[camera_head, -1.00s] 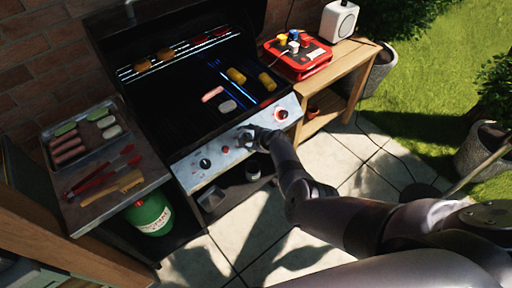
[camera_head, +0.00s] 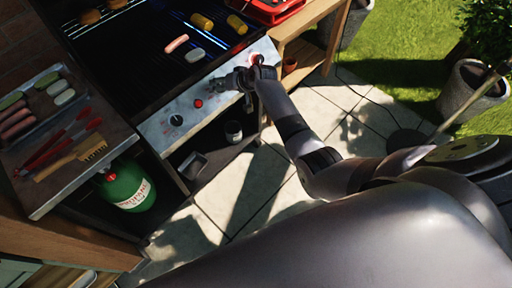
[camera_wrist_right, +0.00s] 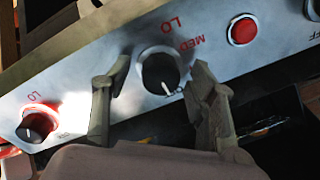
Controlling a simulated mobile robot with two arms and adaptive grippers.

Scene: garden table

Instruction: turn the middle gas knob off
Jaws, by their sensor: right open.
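The middle gas knob (camera_wrist_right: 160,74) is round and dark with a white pointer line, on the grill's silver front panel (camera_wrist_right: 85,75). In the right wrist view its pointer points down and slightly right, close to a label partly hidden by a finger. My right gripper (camera_wrist_right: 159,78) is open, with one finger on each side of the knob; I cannot tell whether they touch it. In the head view the right gripper (camera_head: 226,83) is at the panel and covers the middle knob. My left gripper is not in view.
A red button (camera_head: 198,103) and the left knob (camera_head: 176,120) are on the panel. The right knob (camera_wrist_right: 36,126), with a red glow, is on the other side. A green gas bottle (camera_head: 126,186) stands below the side shelf.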

